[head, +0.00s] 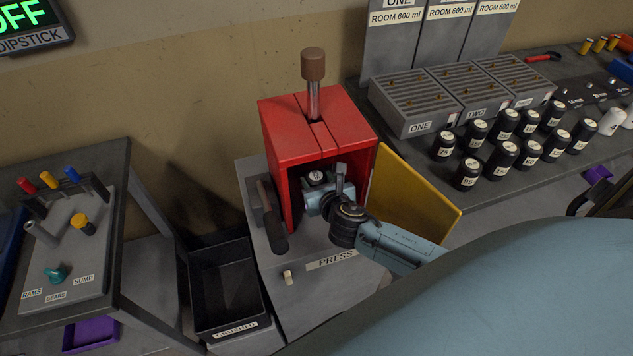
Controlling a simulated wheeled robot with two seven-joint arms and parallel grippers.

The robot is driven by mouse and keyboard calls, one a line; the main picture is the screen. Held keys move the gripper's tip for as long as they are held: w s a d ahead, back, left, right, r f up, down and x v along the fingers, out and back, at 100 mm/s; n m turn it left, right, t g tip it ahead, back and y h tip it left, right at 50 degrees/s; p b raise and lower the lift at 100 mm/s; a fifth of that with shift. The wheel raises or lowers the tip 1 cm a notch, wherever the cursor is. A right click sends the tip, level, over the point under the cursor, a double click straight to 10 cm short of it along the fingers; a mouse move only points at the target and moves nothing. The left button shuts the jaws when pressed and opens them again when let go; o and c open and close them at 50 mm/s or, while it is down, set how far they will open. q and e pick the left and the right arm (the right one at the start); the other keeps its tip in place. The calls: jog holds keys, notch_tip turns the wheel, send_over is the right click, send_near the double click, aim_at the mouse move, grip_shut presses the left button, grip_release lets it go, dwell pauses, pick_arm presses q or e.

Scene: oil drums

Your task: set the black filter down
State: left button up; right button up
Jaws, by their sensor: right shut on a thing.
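The black filter (316,177) is inside the opening of the red press (300,120). Only its white-labelled top shows; its lower part is hidden by my gripper, so I cannot tell whether it touches the press floor. My right gripper (323,196) reaches into the press from the right and is shut on this filter. My left gripper is not in view.
The press's yellow door (412,198) stands open to the right of my wrist. A black lever (272,218) stands at its left. A black bin (225,285) sits left of the press. Several other black filters (467,174) stand on the right bench (480,197).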

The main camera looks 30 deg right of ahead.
jog(key=shift+w, duration=0.25)
jog(key=o, duration=0.7)
jog(key=shift+f, duration=0.25)
jog(key=o, duration=0.4)
jog(key=shift+r, duration=0.1)
jog(key=shift+r, duration=0.2)
jog(key=p+v, duration=0.1)
jog(key=v, duration=1.1)
